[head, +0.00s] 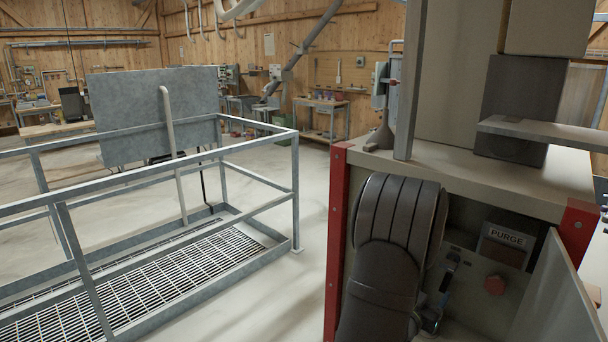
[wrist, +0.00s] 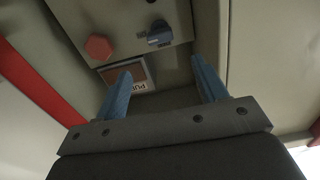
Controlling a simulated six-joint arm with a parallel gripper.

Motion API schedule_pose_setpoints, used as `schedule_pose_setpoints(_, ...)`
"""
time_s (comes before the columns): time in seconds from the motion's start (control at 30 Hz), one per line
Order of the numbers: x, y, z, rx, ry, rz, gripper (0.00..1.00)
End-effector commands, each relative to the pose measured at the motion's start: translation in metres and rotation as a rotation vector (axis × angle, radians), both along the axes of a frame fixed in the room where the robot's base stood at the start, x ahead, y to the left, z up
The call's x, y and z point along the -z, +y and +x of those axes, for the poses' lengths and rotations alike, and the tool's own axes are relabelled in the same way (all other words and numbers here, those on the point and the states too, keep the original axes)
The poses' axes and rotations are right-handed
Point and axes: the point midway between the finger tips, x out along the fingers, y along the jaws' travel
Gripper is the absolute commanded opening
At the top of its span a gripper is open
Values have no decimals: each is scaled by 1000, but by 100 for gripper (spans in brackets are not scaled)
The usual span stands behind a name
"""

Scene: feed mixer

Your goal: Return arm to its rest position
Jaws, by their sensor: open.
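My gripper (wrist: 162,72) is open, with its two blue fingers apart and nothing between them. In the head view my dark arm reaches down into the recess of a cabinet (head: 470,175) and hides much of the gripper. The gripper is in front of the control panel (wrist: 125,22). The panel bears a red button (wrist: 98,47), a dark blue-grey knob (wrist: 160,36) and a PURGE plate (wrist: 130,76). I cannot tell whether the fingers touch anything.
The cabinet's red edge post (head: 338,240) stands close left of my arm. An open door-like panel (head: 560,290) is at the right. A grey railing (head: 296,190) surrounds a floor grating (head: 130,295) at the left. Floor (head: 295,290) is clear between railing and cabinet.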

Motion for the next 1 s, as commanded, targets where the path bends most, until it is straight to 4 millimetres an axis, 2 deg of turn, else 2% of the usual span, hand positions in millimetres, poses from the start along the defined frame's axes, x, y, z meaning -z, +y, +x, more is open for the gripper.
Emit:
schedule_pose_setpoints(0.2, 0, -32, 31, 1, -1, 0, 65)
schedule_pose_setpoints(0.6, 0, -83, 82, 0, 0, -1, 65)
schedule_pose_setpoints(0.8, 0, -96, 96, 0, 1, -1, 65)
schedule_pose_setpoints(1.0, 0, -99, 99, 0, 0, -1, 65)
